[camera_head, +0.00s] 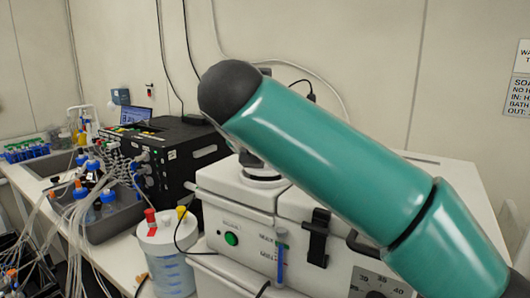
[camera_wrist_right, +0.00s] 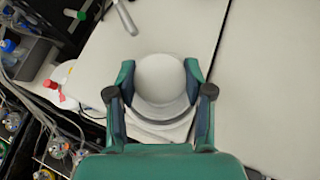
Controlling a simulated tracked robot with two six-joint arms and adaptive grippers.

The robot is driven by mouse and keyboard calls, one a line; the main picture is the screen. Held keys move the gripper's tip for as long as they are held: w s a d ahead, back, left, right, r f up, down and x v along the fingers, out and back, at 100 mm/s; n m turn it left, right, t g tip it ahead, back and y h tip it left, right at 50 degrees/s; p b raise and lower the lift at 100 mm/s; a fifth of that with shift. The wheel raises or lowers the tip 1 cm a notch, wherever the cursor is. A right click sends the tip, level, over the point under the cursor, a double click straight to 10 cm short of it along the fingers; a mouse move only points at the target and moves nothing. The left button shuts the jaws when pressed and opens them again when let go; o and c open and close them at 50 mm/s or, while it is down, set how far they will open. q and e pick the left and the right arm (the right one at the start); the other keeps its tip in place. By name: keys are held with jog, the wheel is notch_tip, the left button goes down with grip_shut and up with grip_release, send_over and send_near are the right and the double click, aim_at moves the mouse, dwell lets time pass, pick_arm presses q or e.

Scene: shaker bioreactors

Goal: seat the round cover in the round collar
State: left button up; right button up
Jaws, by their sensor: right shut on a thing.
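The round cover (camera_wrist_right: 160,78) is a smooth white disc in the right wrist view. My right gripper (camera_wrist_right: 160,70) is shut on it, with one finger on each side. A pale ring, apparently the round collar (camera_wrist_right: 163,129), shows just below the cover in that view, partly hidden by it. In the head view, a round white rim that looks like the collar (camera_head: 262,182) sits on top of the white machine, largely behind my teal right arm. The cover appears above or over the collar; I cannot tell whether they touch. My left gripper is not in view.
The white machine (camera_head: 233,222) has a green button and a dial on its front. A black box (camera_head: 172,160) stands left of it. A white-lidded vessel (camera_head: 165,245) with red and yellow caps stands in front. Tubes and blue-capped bottles crowd the left.

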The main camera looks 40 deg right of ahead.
jog(key=shift+f+b, duration=0.55)
jog(key=shift+f, duration=0.3)
jog(key=o, duration=1.3)
jog(key=shift+c, duration=0.2)
jog(key=shift+r, duration=0.1)
jog(key=v, duration=1.1)
jog(key=shift+s+a+r, duration=0.2)
jog(key=shift+s+a, duration=0.05)
